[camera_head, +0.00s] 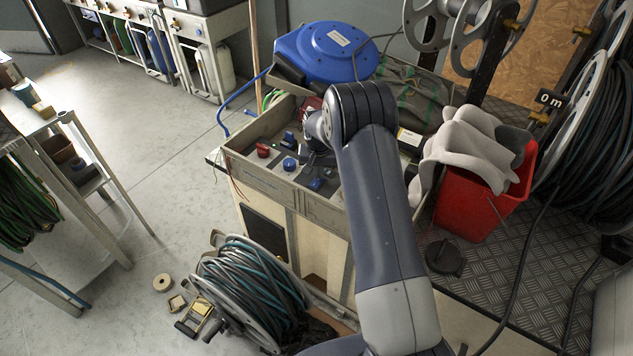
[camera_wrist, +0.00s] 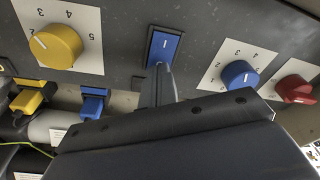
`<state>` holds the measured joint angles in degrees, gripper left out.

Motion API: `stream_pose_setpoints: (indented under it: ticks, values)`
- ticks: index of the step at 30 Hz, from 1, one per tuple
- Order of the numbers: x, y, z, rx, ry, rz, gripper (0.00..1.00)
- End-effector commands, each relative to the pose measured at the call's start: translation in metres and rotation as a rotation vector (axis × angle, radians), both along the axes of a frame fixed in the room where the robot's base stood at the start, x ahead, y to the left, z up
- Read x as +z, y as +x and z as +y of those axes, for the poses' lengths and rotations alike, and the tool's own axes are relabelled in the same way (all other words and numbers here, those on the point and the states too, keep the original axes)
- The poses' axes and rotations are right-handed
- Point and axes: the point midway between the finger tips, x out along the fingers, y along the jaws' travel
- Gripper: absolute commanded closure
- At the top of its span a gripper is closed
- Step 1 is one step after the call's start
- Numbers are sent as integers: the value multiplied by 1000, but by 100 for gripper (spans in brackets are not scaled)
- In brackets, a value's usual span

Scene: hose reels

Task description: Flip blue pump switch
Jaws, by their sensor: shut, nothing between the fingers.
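The blue pump switch (camera_wrist: 163,47) is a small blue rocker with a white mark, set in a dark frame on the grey panel. My gripper (camera_wrist: 159,70) is shut and empty, its fingertips at the lower edge of the switch in the wrist view. I cannot tell whether they touch it. In the head view, a blue switch (camera_head: 315,184) shows near the panel's front edge, and my arm hides much of the gripper. A blue knob (camera_wrist: 240,74) sits right of the switch in the wrist view.
A yellow knob (camera_wrist: 56,46) and a red knob (camera_wrist: 295,89) flank the switch. Blue (camera_wrist: 93,101) and yellow (camera_wrist: 27,99) plugs stand nearby. A blue hose reel (camera_head: 325,52) is behind the panel. A red bin (camera_head: 480,197) with grey cloth stands to the right.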

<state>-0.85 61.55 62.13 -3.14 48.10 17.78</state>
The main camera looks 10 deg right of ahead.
Motion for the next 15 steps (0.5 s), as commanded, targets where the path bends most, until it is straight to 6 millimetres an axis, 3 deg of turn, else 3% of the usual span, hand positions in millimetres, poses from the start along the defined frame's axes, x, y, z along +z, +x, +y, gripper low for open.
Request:
stream_pose_setpoints:
  ticks: [15]
  values:
    - [-1, 0, 0, 0, 0, 0, 100]
